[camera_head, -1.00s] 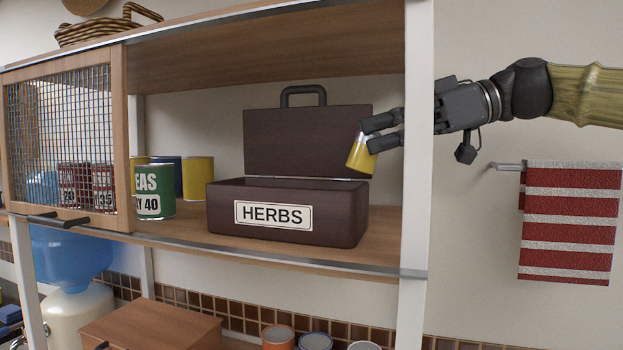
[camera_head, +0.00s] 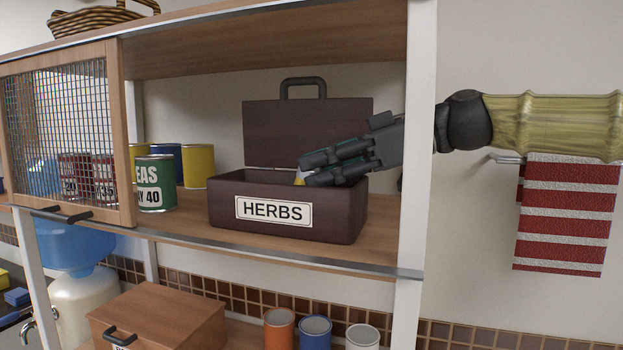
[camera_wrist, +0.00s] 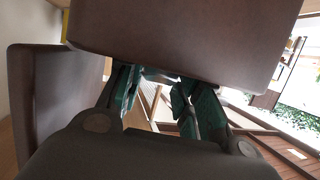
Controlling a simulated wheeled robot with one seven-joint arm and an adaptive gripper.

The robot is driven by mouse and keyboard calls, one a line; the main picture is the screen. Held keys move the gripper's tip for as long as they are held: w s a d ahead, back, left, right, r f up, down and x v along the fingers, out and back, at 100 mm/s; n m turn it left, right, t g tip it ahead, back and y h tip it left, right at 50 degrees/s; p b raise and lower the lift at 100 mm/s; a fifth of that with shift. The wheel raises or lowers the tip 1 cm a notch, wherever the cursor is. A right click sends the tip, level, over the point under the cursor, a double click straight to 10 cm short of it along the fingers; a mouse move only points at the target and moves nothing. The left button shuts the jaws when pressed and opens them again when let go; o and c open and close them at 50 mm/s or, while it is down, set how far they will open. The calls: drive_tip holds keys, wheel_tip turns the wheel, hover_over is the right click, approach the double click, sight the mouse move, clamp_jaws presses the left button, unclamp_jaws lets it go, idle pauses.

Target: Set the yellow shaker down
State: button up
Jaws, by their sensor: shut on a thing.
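My gripper (camera_head: 304,171) reaches in from the right and is shut on the yellow shaker (camera_head: 299,180). Only a small yellow sliver of the shaker shows at the fingertips, at the opening of the dark brown HERBS box (camera_head: 226,212). The rest of it is hidden by the fingers and the box's front wall. The box stands on the shelf with its lid (camera_head: 290,125) raised at the back. In the wrist view the gripper fingers (camera_wrist: 160,95) pass behind a brown box part that covers the upper middle, and I cannot make out the shaker there.
A green can (camera_head: 155,184) and a yellow can (camera_head: 198,166) stand left of the box on the shelf (camera_head: 190,233). A mesh-fronted door (camera_head: 122,130) is further left. A white post (camera_head: 415,150) rises in front of my arm. A striped towel (camera_head: 566,215) hangs at right.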

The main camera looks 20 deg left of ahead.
drive_tip(key=shift+s+a+r+h+p, duration=0.15)
drive_tip(key=shift+a+r+h+p, duration=0.25)
drive_tip(key=shift+h+p, duration=0.35)
drive_tip(key=shift+a+h+p, duration=0.5)
drive_tip(key=shift+h+p, duration=0.35)
drive_tip(key=shift+p, duration=0.1)
wheel_tip(320, 180, down, 2)
drive_tip(key=shift+s+f, duration=0.1)
drive_tip(key=shift+d+f, duration=0.15)
drive_tip(key=shift+f, duration=0.4)
drive_tip(key=o, duration=0.9)
